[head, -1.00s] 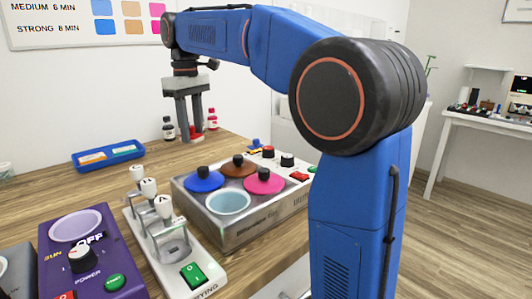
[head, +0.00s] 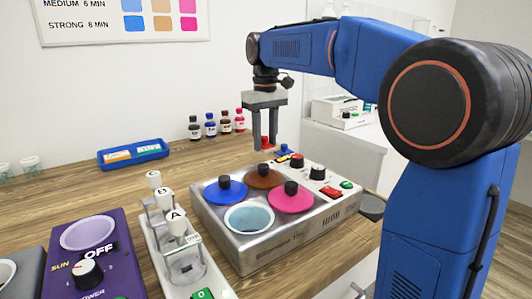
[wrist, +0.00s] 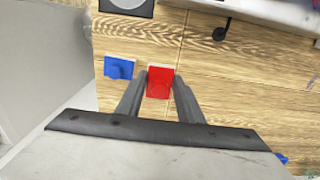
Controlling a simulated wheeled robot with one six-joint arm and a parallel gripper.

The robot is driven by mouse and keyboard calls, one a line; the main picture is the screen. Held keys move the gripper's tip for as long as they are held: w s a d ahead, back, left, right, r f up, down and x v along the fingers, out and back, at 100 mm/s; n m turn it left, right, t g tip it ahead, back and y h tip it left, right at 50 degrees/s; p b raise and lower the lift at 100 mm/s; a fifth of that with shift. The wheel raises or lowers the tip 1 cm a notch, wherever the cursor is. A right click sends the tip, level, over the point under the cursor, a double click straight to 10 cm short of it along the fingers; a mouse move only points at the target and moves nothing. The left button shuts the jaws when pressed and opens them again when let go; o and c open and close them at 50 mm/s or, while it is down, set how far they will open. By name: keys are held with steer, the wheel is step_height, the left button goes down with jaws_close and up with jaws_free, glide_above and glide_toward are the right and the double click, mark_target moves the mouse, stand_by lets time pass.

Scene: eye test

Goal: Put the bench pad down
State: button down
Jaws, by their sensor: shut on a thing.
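A small red pad (wrist: 159,82), which I take for the bench pad, sits between the two fingers of my gripper (wrist: 161,76) in the wrist view. In the head view the red pad (head: 265,141) shows between the fingertips of my gripper (head: 265,147). The gripper is shut on it and points down, behind the metal bath unit at the back of the wooden bench. Whether the pad touches the bench top or hangs just above it I cannot tell.
A blue piece (wrist: 119,68) lies on the bench beside the pad. The bath unit (head: 305,228) with coloured lids stands in front of the gripper. Several small bottles (head: 210,126) and a blue tray (head: 133,153) are to the left. Bare wood (head: 80,190) lies at the left.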

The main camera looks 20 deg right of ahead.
mark_target(265, 145)
steer(key=shift+a+f, duration=0.1)
steer(key=shift+f, duration=1.95)
steer(key=shift+f, duration=0.15)
steer(key=c, duration=1.2)
jaws_free()
step_height(265, 145, up, 12)
steer(key=shift+f, duration=0.1)
steer(key=shift+r, duration=0.25)
steer(key=shift+s, duration=0.1)
